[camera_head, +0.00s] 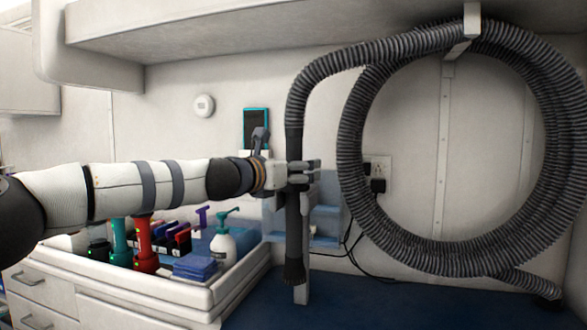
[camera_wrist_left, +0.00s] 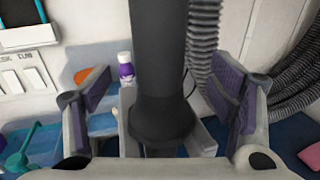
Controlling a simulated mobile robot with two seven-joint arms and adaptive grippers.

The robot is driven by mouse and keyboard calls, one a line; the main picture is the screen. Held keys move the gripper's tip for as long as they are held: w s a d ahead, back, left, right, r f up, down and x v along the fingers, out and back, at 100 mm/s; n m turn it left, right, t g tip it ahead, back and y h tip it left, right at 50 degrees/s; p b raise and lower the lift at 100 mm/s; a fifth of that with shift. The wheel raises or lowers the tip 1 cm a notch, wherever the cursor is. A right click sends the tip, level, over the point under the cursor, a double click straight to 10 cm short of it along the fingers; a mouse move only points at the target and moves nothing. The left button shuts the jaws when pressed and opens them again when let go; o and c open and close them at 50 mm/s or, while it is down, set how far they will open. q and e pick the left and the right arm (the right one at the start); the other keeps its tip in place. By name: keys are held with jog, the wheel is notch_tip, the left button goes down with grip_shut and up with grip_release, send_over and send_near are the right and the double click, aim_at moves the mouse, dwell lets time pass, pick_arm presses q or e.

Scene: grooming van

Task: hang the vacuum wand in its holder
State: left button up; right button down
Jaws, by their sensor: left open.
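The dark vacuum wand (camera_head: 293,235) stands upright at the lower end of the ribbed grey hose, in front of the blue shelf unit. My left gripper (camera_head: 305,172) is at the wand's upper part, level with it. In the left wrist view the wand (camera_wrist_left: 160,60) runs vertically between the two spread purple-padded fingers, with visible gaps on both sides, and flares into a wider collar low in the picture. A pale bracket (camera_wrist_left: 203,138), possibly the holder, shows beside and behind the collar. I cannot tell whether the wand is seated in it. My right gripper is not in view.
The big hose coil (camera_head: 350,150) hangs on a wall hook (camera_head: 466,38) at the right. A white tray (camera_head: 225,285) with bottles and clippers is at the left. A wall socket (camera_head: 378,168) with a black plug is behind. The blue counter (camera_head: 400,300) is largely clear.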

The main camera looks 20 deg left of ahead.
pick_arm(q)
jog(key=shift+s, duration=0.1)
dwell(0.4)
jog(key=p+v, duration=0.1)
jog(key=v, duration=0.9)
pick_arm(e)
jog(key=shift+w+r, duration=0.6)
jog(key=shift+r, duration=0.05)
